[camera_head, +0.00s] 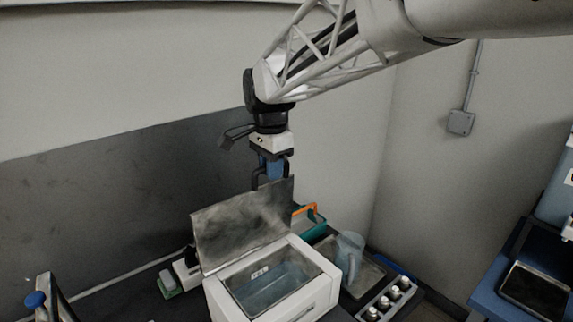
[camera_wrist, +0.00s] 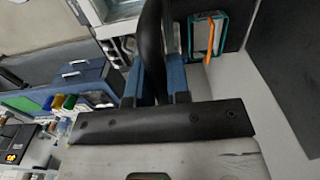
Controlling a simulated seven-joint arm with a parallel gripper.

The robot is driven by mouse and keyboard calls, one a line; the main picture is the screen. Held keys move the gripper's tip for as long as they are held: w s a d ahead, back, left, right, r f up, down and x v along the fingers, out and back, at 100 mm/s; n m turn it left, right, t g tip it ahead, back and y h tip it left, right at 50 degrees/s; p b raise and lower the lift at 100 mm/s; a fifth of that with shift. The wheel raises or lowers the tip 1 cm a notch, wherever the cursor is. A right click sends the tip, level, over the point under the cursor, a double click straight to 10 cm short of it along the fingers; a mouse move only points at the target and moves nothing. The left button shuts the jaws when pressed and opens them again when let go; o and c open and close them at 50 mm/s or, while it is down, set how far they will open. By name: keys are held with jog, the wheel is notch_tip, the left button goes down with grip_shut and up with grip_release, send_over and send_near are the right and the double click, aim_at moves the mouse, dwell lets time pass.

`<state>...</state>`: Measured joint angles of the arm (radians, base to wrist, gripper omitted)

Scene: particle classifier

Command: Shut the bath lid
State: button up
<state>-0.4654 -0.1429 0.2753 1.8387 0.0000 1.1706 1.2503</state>
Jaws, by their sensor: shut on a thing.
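The bath (camera_head: 270,285) is a white box with a metal-lined basin holding bluish liquid. Its grey metal lid (camera_head: 240,222) stands raised along the back, tilted, leaving the basin uncovered. My gripper (camera_head: 271,172) points down at the lid's upper edge, and its fingertips are partly hidden by the lid. In the wrist view the blue fingers (camera_wrist: 161,90) are shut on a dark curved piece (camera_wrist: 152,45), which looks like the lid's handle. Part of the bath (camera_wrist: 105,22) shows at the top of the wrist view.
A teal tray with an orange-handled item (camera_head: 307,216) lies behind the bath. A clear jug (camera_head: 349,252) and a rack of several vials (camera_head: 388,300) stand to its right. A small white device (camera_head: 187,270) is left of the lid. Walls close off the back.

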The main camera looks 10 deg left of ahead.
jog(key=shift+s+d, duration=0.55)
jog(key=shift+s+d+f, duration=0.2)
jog(key=shift+s+d, duration=0.35)
jog(key=shift+s+d+f, duration=0.15)
jog(key=shift+s+d, duration=0.4)
jog(key=shift+s+d+f, duration=0.1)
jog(key=shift+d, duration=0.05)
jog(key=shift+s+d+f, duration=0.25)
jog(key=shift+s+d, duration=0.25)
jog(key=shift+s+d+f, duration=0.2)
jog(key=shift+s+d, duration=0.25)
jog(key=shift+s, duration=0.05)
jog(key=shift+s+d, duration=0.1)
dwell(0.4)
